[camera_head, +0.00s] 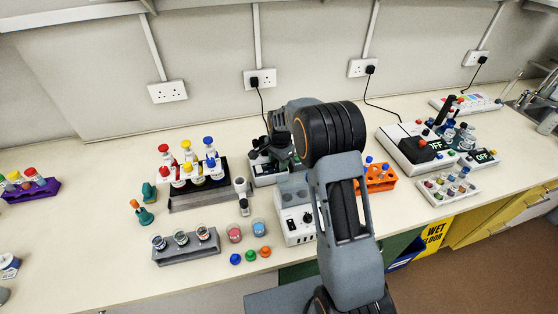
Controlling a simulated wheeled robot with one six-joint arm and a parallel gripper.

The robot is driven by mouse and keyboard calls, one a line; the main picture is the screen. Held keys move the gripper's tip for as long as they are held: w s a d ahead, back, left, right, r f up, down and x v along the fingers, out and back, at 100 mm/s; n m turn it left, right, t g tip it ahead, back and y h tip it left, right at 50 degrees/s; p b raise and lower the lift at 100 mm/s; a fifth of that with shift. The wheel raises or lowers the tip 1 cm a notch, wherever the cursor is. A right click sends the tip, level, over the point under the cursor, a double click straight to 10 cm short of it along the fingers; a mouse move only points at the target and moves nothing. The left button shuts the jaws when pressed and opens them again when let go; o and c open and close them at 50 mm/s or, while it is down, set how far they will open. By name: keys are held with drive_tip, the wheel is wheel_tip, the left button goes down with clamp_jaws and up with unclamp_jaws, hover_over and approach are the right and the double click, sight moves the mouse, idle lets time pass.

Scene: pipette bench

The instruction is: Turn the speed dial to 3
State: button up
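A white box-shaped device (298,228) stands near the front edge of the bench, left of my arm. A small dark round dial (307,217) shows on its front, but its marks are too small to read. My arm rises in front and covers part of the device's right side. My gripper (284,150) is at the far end of the arm, behind the device and above a second grey-white unit (267,176). It is apart from the dial. Its fingers are small and partly hidden, so I cannot tell whether they are open or shut.
A rack of colour-capped bottles (212,197), a grey tube holder (187,246) and loose coloured caps (250,256) lie to the left. An orange rack (379,180) and a white machine with an OFF display (407,151) stand right.

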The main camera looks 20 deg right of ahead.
drive_tip(key=c, duration=0.6)
drive_tip(key=shift+n, duration=0.3)
drive_tip(key=n+b, duration=0.2)
drive_tip(key=n, duration=0.1)
drive_tip(key=n+b, duration=0.1)
drive_tip(key=n, duration=0.3)
drive_tip(key=n+b, duration=0.1)
drive_tip(key=n, duration=0.5)
drive_tip(key=shift+w+n+g+b, duration=0.1)
drive_tip(key=shift+n+g+b, duration=0.2)
drive_tip(key=shift+n+b, duration=0.1)
drive_tip(key=n, duration=0.5)
drive_tip(key=shift+b, duration=0.3)
drive_tip(key=shift+n, duration=0.3)
drive_tip(key=shift+r, duration=0.1)
